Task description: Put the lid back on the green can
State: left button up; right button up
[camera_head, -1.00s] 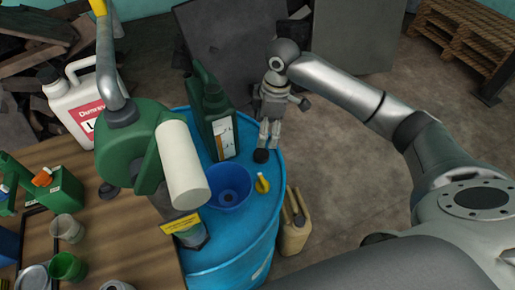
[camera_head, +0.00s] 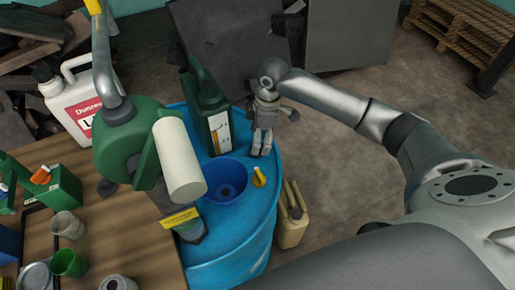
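The green can (camera_head: 205,112) stands upright at the back of the blue drum, with a pale label on its side. My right gripper (camera_head: 262,152) points down at the drum top, just right of the can and apart from it. Its two fingers are close together with a narrow gap; whether they hold anything cannot be told. The black round lid seen earlier below the fingertips is not visible now and may be hidden by the fingers. My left gripper is not in view.
On the blue drum (camera_head: 232,240) stand a blue funnel (camera_head: 226,190) and a small yellow piece (camera_head: 259,177). A green pump with a white cylinder (camera_head: 180,162) stands up at left. A tan canister (camera_head: 291,225) is on the floor. The wooden table (camera_head: 125,235) is cluttered.

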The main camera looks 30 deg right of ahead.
jog(key=shift+f, duration=0.35)
jog(key=f, duration=0.1)
jog(key=f+p, duration=0.1)
jog(key=f, duration=0.1)
jog(key=shift+w+a+f+p, duration=0.1)
jog(key=shift+w+f+p, duration=0.1)
jog(key=shift+f+p, duration=0.1)
jog(key=shift+f, duration=0.45)
jog(key=c, duration=0.8)
